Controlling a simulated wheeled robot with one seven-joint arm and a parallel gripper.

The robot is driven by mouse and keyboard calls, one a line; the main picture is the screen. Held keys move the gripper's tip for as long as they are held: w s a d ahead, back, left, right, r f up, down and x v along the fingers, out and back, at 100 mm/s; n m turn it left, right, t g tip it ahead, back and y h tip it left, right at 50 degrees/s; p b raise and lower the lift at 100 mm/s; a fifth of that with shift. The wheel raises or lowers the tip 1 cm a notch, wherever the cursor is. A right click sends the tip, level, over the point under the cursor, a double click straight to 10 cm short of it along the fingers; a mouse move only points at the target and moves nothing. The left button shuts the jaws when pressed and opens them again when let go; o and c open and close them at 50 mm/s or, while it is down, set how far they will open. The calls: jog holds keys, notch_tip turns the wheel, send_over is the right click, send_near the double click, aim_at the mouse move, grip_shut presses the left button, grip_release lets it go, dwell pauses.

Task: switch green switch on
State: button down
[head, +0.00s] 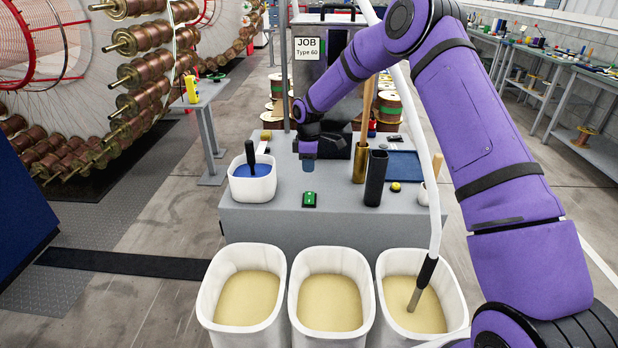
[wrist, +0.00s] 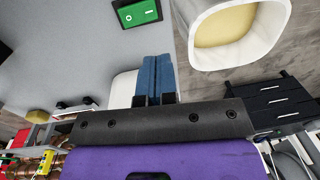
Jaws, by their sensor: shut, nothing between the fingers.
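The green switch (head: 309,200) sits on the grey bench top (head: 285,216), near its front edge. In the wrist view the green switch (wrist: 138,13) is at the top, with small white marks on its face; I cannot tell which way it is set. My gripper (head: 308,166) hangs above the bench, behind the switch in the head view and apart from it. In the wrist view the blue fingers of my gripper (wrist: 156,58) are shut together with nothing between them, and they point toward the side of the switch.
A white tub with blue contents (head: 252,188) stands left of the switch. A black cylinder (head: 376,178), a brass cylinder (head: 360,163) and a yellow-topped button (head: 395,187) stand to the right. White bins (head: 332,254) line the bench front. Bare bench surrounds the switch.

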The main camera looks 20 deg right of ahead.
jog(key=shift+s+r, duration=0.1)
jog(key=shift+r, duration=0.9)
jog(key=s+d+r+m+t+h, duration=0.1)
jog(key=s+d+r+m, duration=0.15)
jog(key=s+r, duration=0.85)
jog(key=s+d+r+m+t, duration=0.2)
jog(key=s+r+m, duration=0.35)
jog(key=r, duration=0.95)
jog(key=s+d+r+m+t, duration=0.1)
jog(key=s+d+r+m, duration=0.1)
jog(key=s, duration=1.3)
jog(key=s+d+r+m+t, duration=0.2)
jog(key=s+r+m, duration=0.1)
jog(key=s, duration=1.3)
jog(key=shift+s+m+y, duration=0.25)
jog(key=shift+m+y, duration=0.15)
jog(key=shift+m, duration=0.3)
